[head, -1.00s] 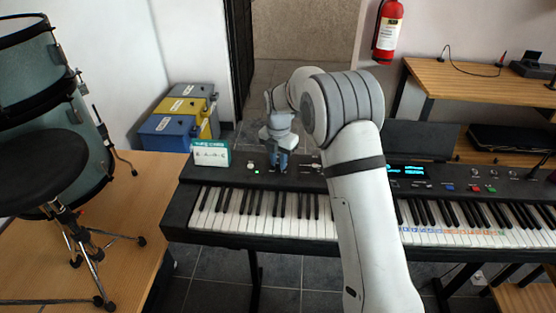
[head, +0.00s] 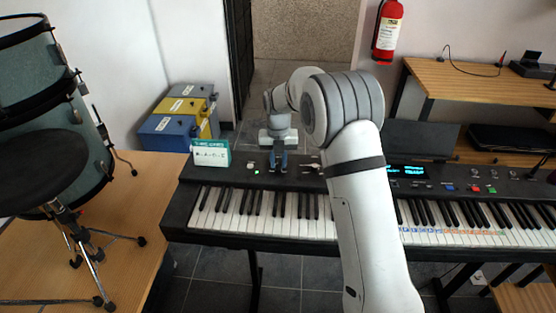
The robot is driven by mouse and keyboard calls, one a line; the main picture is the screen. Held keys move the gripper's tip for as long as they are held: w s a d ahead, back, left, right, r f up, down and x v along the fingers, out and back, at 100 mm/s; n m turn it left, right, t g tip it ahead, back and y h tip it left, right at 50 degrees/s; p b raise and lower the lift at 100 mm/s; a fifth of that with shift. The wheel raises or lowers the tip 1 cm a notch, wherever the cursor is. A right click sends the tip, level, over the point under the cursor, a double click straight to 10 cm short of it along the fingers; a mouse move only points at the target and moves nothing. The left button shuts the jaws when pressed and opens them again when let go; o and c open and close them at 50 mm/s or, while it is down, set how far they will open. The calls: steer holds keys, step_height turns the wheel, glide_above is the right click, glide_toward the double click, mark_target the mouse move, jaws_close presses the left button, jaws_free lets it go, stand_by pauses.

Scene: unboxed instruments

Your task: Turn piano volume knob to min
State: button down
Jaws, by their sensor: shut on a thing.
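The black electric piano (head: 222,176) stands across the middle of the head view, its keys facing me. My gripper (head: 278,168) points down at the left part of the piano's top panel, above the keys. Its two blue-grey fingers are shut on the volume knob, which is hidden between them. I cannot see the knob's mark or how far it is turned. A small green light (head: 257,171) shows on the panel just left of the fingers. My arm covers the middle of the piano.
A green and white card (head: 211,155) stands on the panel's left end. A drum (head: 60,120) and black stool (head: 40,172) are at left. Blue and yellow boxes (head: 180,117) sit behind. A fire extinguisher (head: 387,32) hangs on the wall; a wooden desk (head: 480,82) is at right.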

mark_target(278, 163)
steer(key=shift+w+r, duration=0.1)
stand_by(0.3)
steer(key=c, duration=1.3)
jaws_free()
steer(key=shift+o, duration=0.2)
steer(key=shift+r, duration=3.85)
